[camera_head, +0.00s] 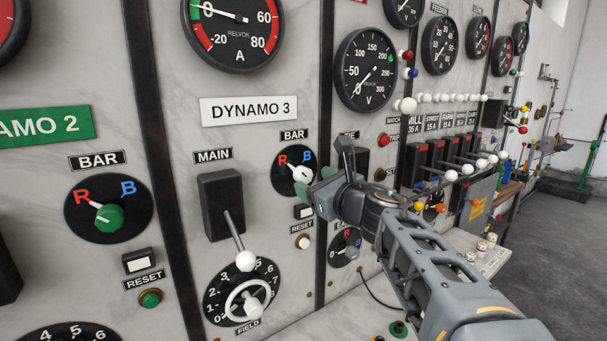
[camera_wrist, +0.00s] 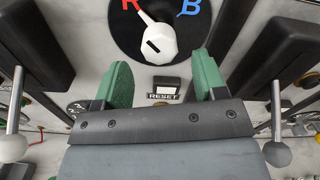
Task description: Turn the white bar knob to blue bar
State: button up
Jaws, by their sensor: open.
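The white bar knob (camera_head: 301,174) sits on a round black dial (camera_head: 280,178) under a BAR label on the Dynamo 3 panel. In the wrist view the white knob (camera_wrist: 160,44) is at the top centre, its thin pointer toward the red R (camera_wrist: 130,4). The blue B (camera_wrist: 190,7) is to its upper right. My gripper (camera_wrist: 163,66) is open and empty, its green fingers apart below the knob, one toward each side. In the head view my gripper (camera_head: 320,190) is just right of and below the dial, partly hidden by its own wrist.
In the wrist view, lever balls (camera_wrist: 277,154) flank my gripper. A green bar knob (camera_head: 109,217) is on the left panel.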

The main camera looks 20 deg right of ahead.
aim_at(307, 179)
jog(key=shift+p+x, duration=0.3)
jog(key=shift+x, duration=2.1)
jog(key=c, duration=0.9)
jog(key=shift+c, duration=0.2)
